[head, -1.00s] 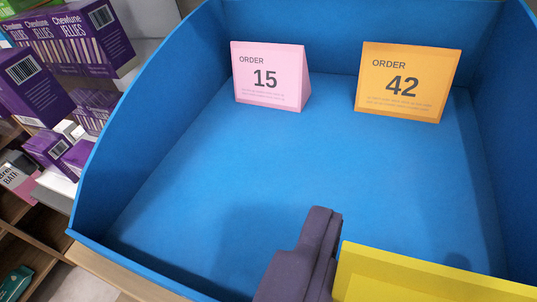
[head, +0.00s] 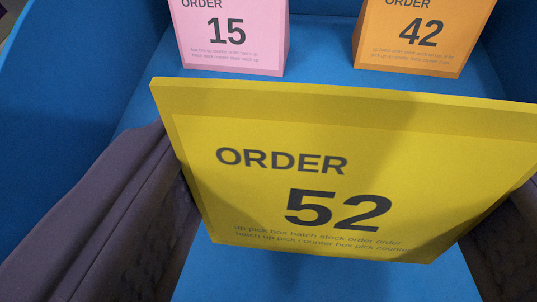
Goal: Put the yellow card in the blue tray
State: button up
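The yellow card (head: 300,190), marked ORDER 52, fills the middle of the head view with its printed face toward me. My gripper (head: 335,230) has one dark finger (head: 90,225) along the card's left edge and the other finger (head: 500,245) along its lower right edge. It looks shut on the card across its width. The blue tray (head: 65,110) lies below and behind the card. Blue floor shows under the card's bottom edge; I cannot tell whether the card touches it. The card's right end is cut off by the frame.
A pink card (head: 232,50), ORDER 15, and an orange card (head: 420,45), ORDER 42, stand in the tray behind the yellow card. A gap of bare blue floor lies between them. The tray's walls rise at the left and right.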

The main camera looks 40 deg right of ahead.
aim_at(322, 229)
notch_tip(322, 229, down, 4)
jog(key=shift+s+r+b, duration=0.15)
jog(key=shift+r+b, duration=0.1)
jog(key=shift+b, duration=0.5)
jog(key=shift+f, duration=0.1)
jog(key=o, duration=0.9)
jog(key=shift+a+r, duration=0.1)
jog(key=shift+r, duration=0.15)
jog(key=p+v, duration=0.4)
jog(key=v, duration=0.7)
jog(key=shift+s+a+r, duration=0.2)
jog(key=shift+s+a, duration=0.05)
jog(key=shift+w, duration=0.1)
